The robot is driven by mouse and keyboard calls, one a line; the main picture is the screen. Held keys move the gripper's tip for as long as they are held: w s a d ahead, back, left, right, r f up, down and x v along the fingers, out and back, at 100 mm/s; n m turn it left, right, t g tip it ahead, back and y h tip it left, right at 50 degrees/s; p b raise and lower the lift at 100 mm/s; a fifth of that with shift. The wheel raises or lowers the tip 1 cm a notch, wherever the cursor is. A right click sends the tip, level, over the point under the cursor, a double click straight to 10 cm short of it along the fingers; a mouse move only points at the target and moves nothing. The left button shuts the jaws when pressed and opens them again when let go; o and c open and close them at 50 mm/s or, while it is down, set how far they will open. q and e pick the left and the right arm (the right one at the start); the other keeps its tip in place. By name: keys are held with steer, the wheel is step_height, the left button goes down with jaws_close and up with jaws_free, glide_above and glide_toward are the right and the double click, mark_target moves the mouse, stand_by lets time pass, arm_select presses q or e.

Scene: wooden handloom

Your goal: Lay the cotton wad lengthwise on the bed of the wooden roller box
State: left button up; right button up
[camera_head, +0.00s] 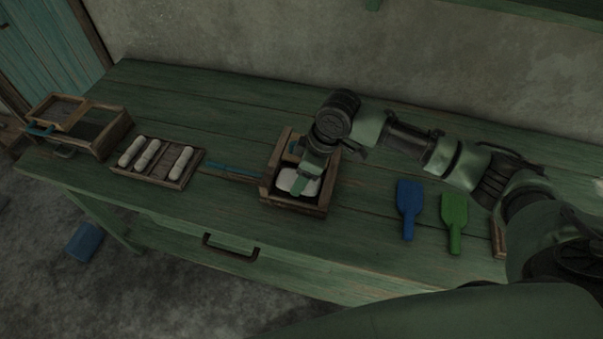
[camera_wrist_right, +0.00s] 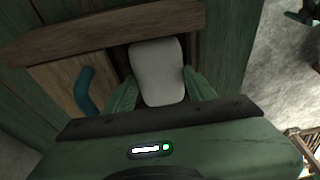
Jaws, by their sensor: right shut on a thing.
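The white cotton wad (camera_wrist_right: 158,70) is between the two green fingers of my right gripper (camera_wrist_right: 160,88), which is shut on it. In the head view the wad (camera_head: 299,181) shows inside the wooden roller box (camera_head: 296,207), low between its walls, with my right gripper (camera_head: 304,180) over it from above. In the right wrist view the box's wooden wall (camera_wrist_right: 110,32) runs just past the wad's far end. I cannot tell whether the wad touches the bed. A blue handle (camera_wrist_right: 86,88) lies beside the left finger. My left gripper is not in view.
A tray (camera_head: 178,184) with several pale rolls stands left of the box, with a blue rod (camera_head: 230,171) between. A wooden frame box (camera_head: 100,140) is at the far left. A blue paddle (camera_head: 409,208) and a green paddle (camera_head: 454,220) lie to the right.

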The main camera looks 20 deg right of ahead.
steer(key=o, duration=1)
steer(key=shift+o, duration=1)
steer(key=shift+r, duration=0.1)
steer(key=shift+w+d, duration=0.1)
